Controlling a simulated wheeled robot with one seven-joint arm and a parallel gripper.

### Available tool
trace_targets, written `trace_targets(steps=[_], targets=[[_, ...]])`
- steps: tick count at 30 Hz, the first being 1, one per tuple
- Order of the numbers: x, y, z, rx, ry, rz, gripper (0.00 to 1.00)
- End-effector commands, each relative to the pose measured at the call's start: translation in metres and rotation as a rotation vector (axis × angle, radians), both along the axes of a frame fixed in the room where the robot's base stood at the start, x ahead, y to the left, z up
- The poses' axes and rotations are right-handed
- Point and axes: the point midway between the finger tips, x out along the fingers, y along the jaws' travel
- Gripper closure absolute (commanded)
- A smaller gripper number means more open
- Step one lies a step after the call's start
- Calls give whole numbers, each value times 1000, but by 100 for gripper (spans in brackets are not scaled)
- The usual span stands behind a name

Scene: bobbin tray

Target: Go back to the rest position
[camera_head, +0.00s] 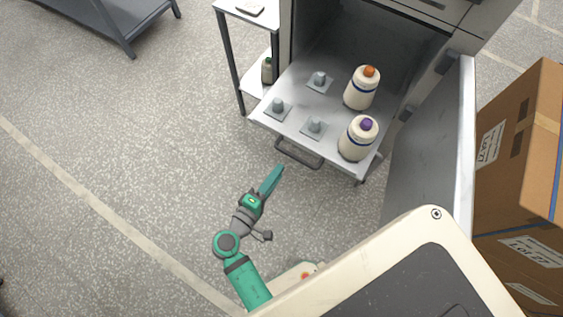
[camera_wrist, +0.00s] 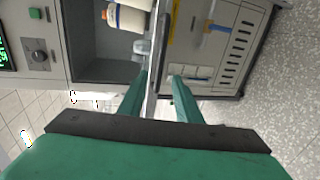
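My gripper (camera_head: 273,179) is over the floor in front of the pulled-out bobbin tray (camera_head: 292,118), a little left of the tray's handle (camera_head: 299,153) and apart from it. In the wrist view its two green fingers (camera_wrist: 161,76) stand apart with nothing held between them; the tray edge shows beyond. Two white bobbins with blue bands stand upright on the tray's right side: one with an orange top (camera_head: 361,88), one with a purple top (camera_head: 358,138). Three grey posts on square plates, including the front left one (camera_head: 278,107), are bare.
The open machine door (camera_head: 432,150) stands right of the tray. Cardboard boxes (camera_head: 522,150) are stacked at the far right. A small side table (camera_head: 250,14) with a bottle (camera_head: 267,70) on its lower shelf stands left of the machine.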

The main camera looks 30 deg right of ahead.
Motion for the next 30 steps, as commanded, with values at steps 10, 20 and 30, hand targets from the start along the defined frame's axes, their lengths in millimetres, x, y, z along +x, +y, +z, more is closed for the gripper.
trace_targets(steps=[10,20,30], targets=[[-3,6,2,0,0,0,69],[-3,6,2,0,0,-1,69],[-30,43,-49,266,-5,181,69]])
